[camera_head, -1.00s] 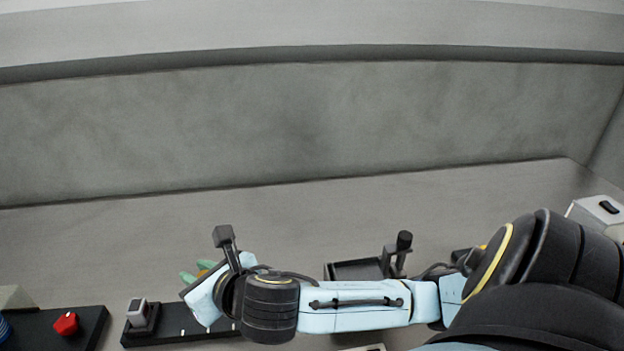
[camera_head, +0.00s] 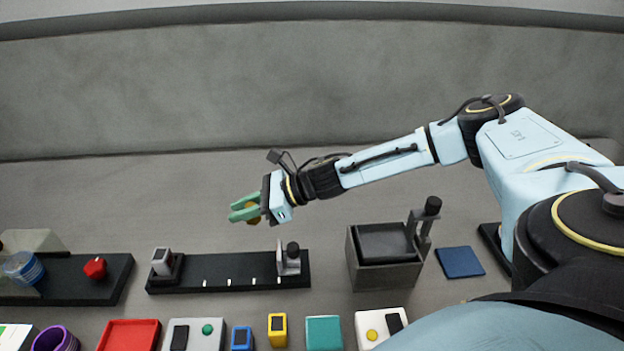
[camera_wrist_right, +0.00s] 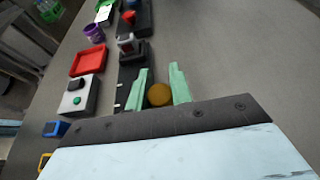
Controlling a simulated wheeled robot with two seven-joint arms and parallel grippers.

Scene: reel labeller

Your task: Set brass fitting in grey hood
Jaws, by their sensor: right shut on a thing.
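My right gripper (camera_head: 246,209) holds the brass fitting (camera_head: 253,213), a round gold-brown piece, between its green fingers above the bare table. In the right wrist view the fitting (camera_wrist_right: 159,95) sits between the two fingers (camera_wrist_right: 160,88); its far side is hidden. A pale grey hood-like block (camera_head: 38,240) stands at the far left, behind a clear blue reel; I cannot tell for certain that it is the grey hood. The gripper is well to its right and apart from it. My left gripper is not in view.
A black rail (camera_head: 225,275) with a grey block and a clamp lies below the gripper. A grey open box (camera_head: 385,275) with a black-knobbed lever stands to the right. A red knob (camera_head: 95,268), red tray (camera_head: 128,335) and several small boxes line the front. The back is clear.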

